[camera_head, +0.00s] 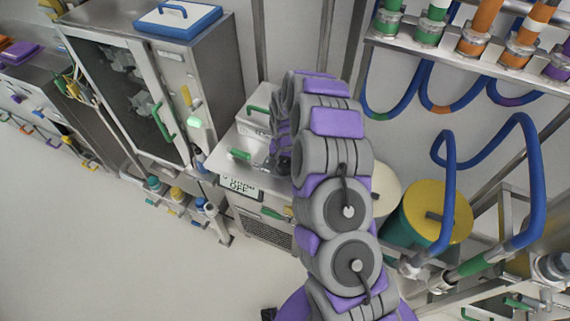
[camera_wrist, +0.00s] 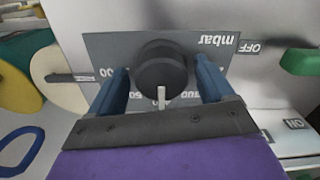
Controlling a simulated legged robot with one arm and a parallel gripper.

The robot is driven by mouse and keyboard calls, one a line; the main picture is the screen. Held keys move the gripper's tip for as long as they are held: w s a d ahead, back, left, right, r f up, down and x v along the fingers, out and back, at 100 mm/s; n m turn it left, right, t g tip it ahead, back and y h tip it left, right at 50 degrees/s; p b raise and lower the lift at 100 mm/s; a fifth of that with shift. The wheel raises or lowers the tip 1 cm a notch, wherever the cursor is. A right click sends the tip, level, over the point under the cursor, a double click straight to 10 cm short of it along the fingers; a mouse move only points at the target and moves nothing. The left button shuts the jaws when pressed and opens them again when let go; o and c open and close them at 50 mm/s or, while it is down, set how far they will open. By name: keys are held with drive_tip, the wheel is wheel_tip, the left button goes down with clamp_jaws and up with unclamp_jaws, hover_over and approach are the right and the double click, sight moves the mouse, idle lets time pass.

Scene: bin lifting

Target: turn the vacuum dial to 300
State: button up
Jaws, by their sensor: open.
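The vacuum dial (camera_wrist: 162,68) is a dark round knob on a grey panel (camera_wrist: 110,45) marked "mbar", in the wrist view. The lettering appears upside down, and most of the scale numbers are hidden behind my fingers and the knob. A light pointer (camera_wrist: 161,98) sticks out from the knob toward my gripper. My gripper (camera_wrist: 165,85) is open, with one blue finger on each side of the knob. I cannot tell whether the fingers touch it. In the head view my arm hides the dial, and my gripper is hidden behind it.
A green handle (camera_head: 239,154) sits close by, and another green handle (camera_wrist: 300,62) is right of the dial. A glass-door cabinet (camera_head: 125,90) stands left. A yellow-topped drum (camera_head: 430,210) and blue hoses (camera_head: 533,170) are right.

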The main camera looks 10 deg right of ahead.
drive_tip(key=shift+a, duration=0.2)
drive_tip(key=shift+c, duration=0.5)
drive_tip(key=c, duration=0.9)
drive_tip(key=shift+c, duration=0.2)
drive_tip(key=shift+d+n, duration=0.1)
drive_tip(key=shift+n, duration=0.2)
drive_tip(key=n, duration=0.3)
drive_tip(key=shift+p, duration=0.3)
drive_tip(key=shift+n, duration=2)
